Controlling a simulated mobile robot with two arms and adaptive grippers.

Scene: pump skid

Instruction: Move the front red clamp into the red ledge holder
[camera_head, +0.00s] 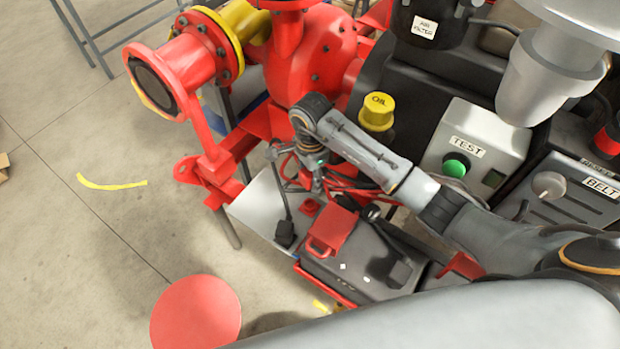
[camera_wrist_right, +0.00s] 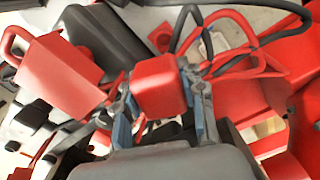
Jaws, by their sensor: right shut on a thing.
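My right gripper (camera_head: 297,170) hangs over the back of the battery area, pointing down. In the right wrist view, its two blue-padded fingers (camera_wrist_right: 157,108) are shut on a red block, which appears to be the red clamp (camera_wrist_right: 158,86). In the head view the clamp is hard to tell from the red cables around the fingers. A small red square piece, seemingly the red ledge holder (camera_head: 310,207), sits on the pale ledge (camera_head: 258,212), below the gripper in the picture and apart from it. It also appears beyond the clamp in the wrist view (camera_wrist_right: 163,36). My left gripper is not in view.
A battery (camera_head: 345,275) with a raised red cover (camera_head: 332,232) stands in front of the ledge. A black clamp-like piece (camera_head: 285,234) with a black cable is on the ledge. Red and black cables loop around the gripper. The red pump (camera_head: 300,60) stands behind; open floor lies left.

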